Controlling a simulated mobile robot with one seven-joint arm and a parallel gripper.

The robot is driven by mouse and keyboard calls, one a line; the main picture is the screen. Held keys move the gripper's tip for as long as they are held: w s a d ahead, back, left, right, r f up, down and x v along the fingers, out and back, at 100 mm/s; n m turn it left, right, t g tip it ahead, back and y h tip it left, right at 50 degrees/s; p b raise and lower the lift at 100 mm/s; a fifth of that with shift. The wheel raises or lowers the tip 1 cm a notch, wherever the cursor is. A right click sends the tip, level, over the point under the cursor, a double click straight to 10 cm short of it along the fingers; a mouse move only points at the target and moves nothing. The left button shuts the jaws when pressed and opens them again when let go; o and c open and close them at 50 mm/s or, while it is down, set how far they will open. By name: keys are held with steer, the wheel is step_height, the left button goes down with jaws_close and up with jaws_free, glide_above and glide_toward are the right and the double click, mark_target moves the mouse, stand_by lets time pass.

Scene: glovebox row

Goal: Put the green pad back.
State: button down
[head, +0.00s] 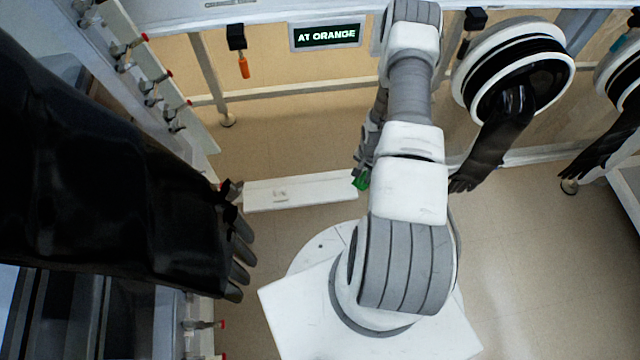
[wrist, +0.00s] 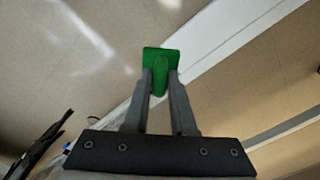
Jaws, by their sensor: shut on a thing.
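The green pad (wrist: 158,62) is between the fingertips of my gripper (wrist: 160,85) in the wrist view, with its wide end showing past the tips. My gripper is shut on it and holds it over a white ledge and tan floor. In the head view a small part of the green pad (head: 361,179) shows just left of my arm, by the right end of the white ledge. My arm hides most of my gripper there.
An orange-handled thing (head: 243,66) hangs from a black holder beside a sign (head: 326,36) reading "AT ORANGE". Black gloves hang at left (head: 120,190) and right (head: 505,125). The white ledge (head: 300,190) lies low ahead. Red-tipped valves (head: 150,85) line the left panel.

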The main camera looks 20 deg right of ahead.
steer(key=shift+w+f, duration=0.15)
steer(key=shift+f, duration=0.05)
steer(key=w+a+f+b, duration=0.1)
steer(key=w+a+f, duration=0.1)
steer(key=a, duration=0.1)
steer(key=w+a+f+b, duration=0.2)
steer(key=a, duration=0.1)
steer(key=w+a+f+b, duration=0.1)
steer(key=w+a+f, duration=0.1)
steer(key=a+f, duration=0.1)
steer(key=shift+w+a, duration=0.1)
steer(key=shift+w, duration=0.15)
steer(key=shift+w+a+f+b, duration=0.1)
steer(key=shift+f+b, duration=1.05)
steer(key=shift+f, duration=0.75)
steer(key=shift+f, duration=0.15)
steer(key=c, duration=0.7)
jaws_free()
steer(key=shift+c, duration=0.2)
